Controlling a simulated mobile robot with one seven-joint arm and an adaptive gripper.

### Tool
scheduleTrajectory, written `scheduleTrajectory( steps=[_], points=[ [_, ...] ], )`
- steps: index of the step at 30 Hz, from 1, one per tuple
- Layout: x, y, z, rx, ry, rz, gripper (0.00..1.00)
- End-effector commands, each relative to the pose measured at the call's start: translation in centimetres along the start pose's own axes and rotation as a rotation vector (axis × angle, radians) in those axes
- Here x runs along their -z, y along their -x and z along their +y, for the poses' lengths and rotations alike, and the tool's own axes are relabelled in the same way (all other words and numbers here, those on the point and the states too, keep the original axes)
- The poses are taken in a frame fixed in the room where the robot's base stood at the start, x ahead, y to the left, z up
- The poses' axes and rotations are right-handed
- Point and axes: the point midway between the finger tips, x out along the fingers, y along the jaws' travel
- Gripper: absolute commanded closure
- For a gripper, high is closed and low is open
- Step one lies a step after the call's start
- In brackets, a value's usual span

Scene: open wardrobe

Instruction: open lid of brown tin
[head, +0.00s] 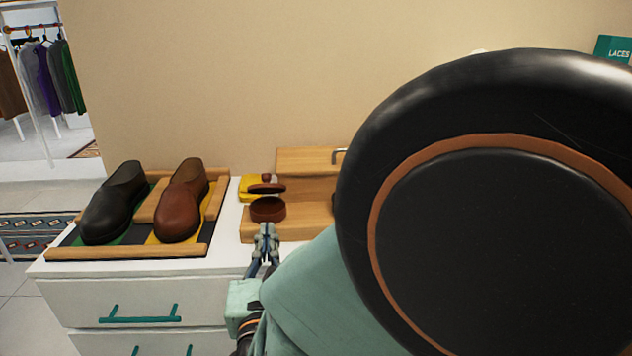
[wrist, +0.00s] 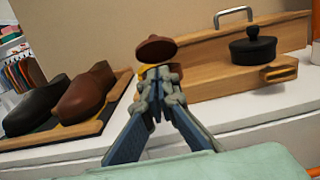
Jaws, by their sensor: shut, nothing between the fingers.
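The brown tin (head: 268,210) stands on the wooden stand on the white dresser top, left of my arm in the head view. Its brown lid (head: 267,188) shows raised above the rim at the back, with a gap between them, so the tin looks open. In the wrist view the brown lid (wrist: 156,48) shows just beyond my fingertips, and the fingers hide most of the tin body. My gripper (head: 267,230) is shut and empty, just in front of the tin. Its closed fingertips also show in the wrist view (wrist: 160,74).
A black lidded tin (wrist: 252,48) stands on the wooden stand (wrist: 225,83) to the right. A black shoe (head: 113,203) and a brown shoe (head: 181,202) lie on a tray at left. A yellow item (head: 250,187) is behind the tin. My arm hides the right side.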

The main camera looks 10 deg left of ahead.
Motion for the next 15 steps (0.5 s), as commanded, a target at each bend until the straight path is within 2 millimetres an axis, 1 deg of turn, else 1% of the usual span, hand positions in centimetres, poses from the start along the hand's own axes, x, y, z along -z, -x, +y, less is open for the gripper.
scheduleTrajectory(
  steps=[2,5,15],
  points=[
    [0.1,-0.2,0.0,-0.001,0.006,-0.001,1.0],
    [0.1,-1.4,0.0,0.0,0.005,-0.002,1.0],
    [0.0,-7.5,-0.1,0.001,0.004,-0.002,1.0]
  ],
)
